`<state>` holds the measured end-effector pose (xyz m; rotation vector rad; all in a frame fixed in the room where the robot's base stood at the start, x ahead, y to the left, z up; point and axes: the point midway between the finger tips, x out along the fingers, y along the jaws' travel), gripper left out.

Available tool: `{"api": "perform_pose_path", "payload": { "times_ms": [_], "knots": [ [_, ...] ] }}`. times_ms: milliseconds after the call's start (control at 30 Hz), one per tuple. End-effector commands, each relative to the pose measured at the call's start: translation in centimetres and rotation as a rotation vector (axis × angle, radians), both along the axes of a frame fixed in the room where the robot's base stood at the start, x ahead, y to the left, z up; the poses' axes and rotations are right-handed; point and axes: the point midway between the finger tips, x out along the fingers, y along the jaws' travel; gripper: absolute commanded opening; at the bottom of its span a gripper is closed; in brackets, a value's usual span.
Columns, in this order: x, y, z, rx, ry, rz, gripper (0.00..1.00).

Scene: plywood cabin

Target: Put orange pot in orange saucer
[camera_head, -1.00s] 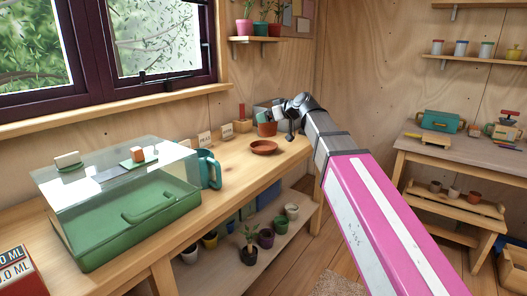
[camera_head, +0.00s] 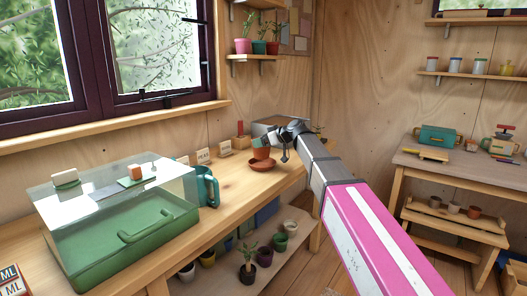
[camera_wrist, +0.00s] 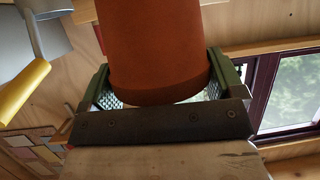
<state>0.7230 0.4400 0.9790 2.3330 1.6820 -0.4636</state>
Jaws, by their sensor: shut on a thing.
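The orange pot (camera_head: 261,153) is held by my gripper (camera_head: 268,142) at the far end of the workbench. The orange saucer (camera_head: 254,167) lies on the bench directly below the pot in the head view. I cannot tell whether the pot touches the saucer or hangs just above it. In the wrist view the orange pot (camera_wrist: 155,45) fills the upper middle, between the two green fingers of my gripper (camera_wrist: 160,88). The saucer does not show in the wrist view. My gripper covers part of the pot in the head view.
A green tray with a clear cover (camera_head: 125,215) and a teal mug-like vessel (camera_head: 206,186) stand on the bench to the left. Small cards (camera_head: 203,156) stand along the wall. Several pots sit on the lower shelf (camera_head: 270,262). The bench between the vessel and saucer is clear.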

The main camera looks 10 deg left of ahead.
Motion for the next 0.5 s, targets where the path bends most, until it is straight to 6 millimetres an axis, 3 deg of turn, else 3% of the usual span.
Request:
{"api": "perform_pose_path", "payload": {
  "times_ms": [167, 500],
  "knots": [
    [0.3, -0.1, -0.8, 0.0, 0.0, 0.0, 0.64],
    [0.3, 0.0, -4.3, 0.0, 0.001, 0.0, 0.64]
  ]
}}
